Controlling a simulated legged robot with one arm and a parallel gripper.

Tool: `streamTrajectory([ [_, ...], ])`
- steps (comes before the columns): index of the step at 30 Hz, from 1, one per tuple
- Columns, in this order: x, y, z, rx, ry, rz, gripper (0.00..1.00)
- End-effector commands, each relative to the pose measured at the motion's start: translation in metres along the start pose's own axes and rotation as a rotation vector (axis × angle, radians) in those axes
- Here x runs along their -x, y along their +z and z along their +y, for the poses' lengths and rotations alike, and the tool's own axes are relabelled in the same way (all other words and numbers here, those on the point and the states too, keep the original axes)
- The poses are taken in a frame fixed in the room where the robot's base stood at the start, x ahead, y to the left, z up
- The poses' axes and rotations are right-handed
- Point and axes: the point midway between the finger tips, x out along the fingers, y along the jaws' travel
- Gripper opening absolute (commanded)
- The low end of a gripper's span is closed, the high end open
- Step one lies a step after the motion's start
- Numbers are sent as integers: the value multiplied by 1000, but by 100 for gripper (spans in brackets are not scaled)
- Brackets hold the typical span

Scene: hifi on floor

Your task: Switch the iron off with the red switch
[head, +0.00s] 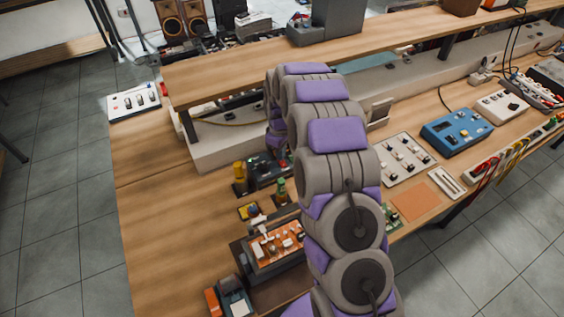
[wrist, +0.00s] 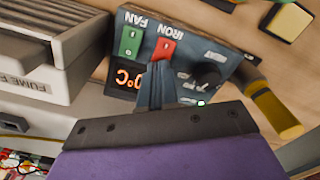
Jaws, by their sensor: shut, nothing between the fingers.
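In the wrist view a dark blue-grey control unit (wrist: 225,68) carries a red switch (wrist: 165,49) under the label IRON. A green switch (wrist: 131,41) labelled FAN sits to its left, and an orange lit display (wrist: 125,77) is below that. My gripper (wrist: 161,66) is shut and empty. Its tips are at the lower edge of the red switch; I cannot tell whether they touch it. A yellow-handled tool (wrist: 272,108), perhaps the iron, lies right of the unit. In the head view my arm hides the gripper and part of the unit (head: 263,174).
A pale box marked FUME (wrist: 35,83) stands close on the left in the wrist view. In the head view an orange circuit board (head: 277,243) in a holder lies nearer on the wooden bench (head: 160,215). A raised shelf (head: 220,75) runs behind. The bench's left part is clear.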

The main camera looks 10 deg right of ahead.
Motion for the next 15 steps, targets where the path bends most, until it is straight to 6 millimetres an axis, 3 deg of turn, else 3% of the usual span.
streamTrajectory([
  [15,-7,0,0,0,0,0,0],
])
